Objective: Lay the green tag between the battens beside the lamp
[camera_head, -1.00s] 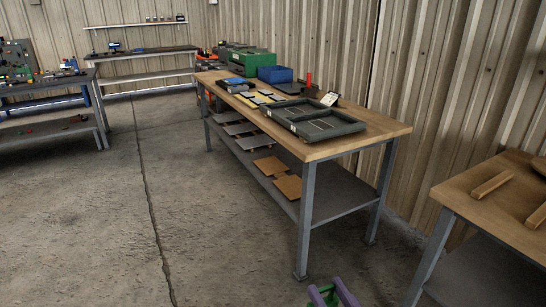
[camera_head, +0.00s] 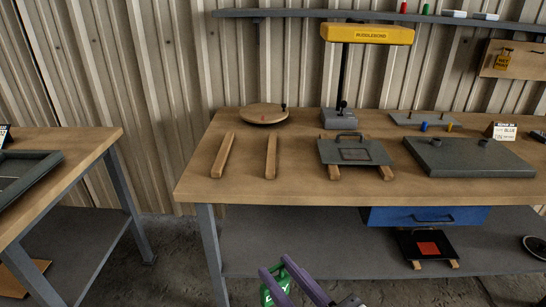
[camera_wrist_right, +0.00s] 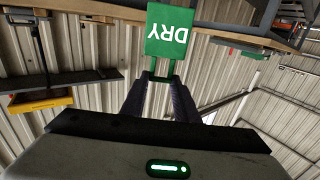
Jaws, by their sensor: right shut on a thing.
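My right gripper (camera_head: 275,267), with purple fingers, is shut on the green tag (camera_head: 277,291) at the bottom of the head view, in front of the bench. In the right wrist view the green tag (camera_wrist_right: 167,30) reads "DRY" and its handle sits between the fingertips (camera_wrist_right: 161,78). Two wooden battens, a left one (camera_head: 223,155) and a right one (camera_head: 271,157), lie apart on the bench top (camera_head: 200,185) with bare wood between them. The lamp (camera_head: 366,34) has a yellow head on a black post, behind and right of them. My left gripper is out of view.
A grey handled plate (camera_head: 353,151) rests on another pair of battens (camera_head: 387,172) in front of the lamp. A round wooden board (camera_head: 264,114) lies behind the bare battens. A large grey panel (camera_head: 470,158) is at right. A blue drawer (camera_head: 427,216) hangs below the top.

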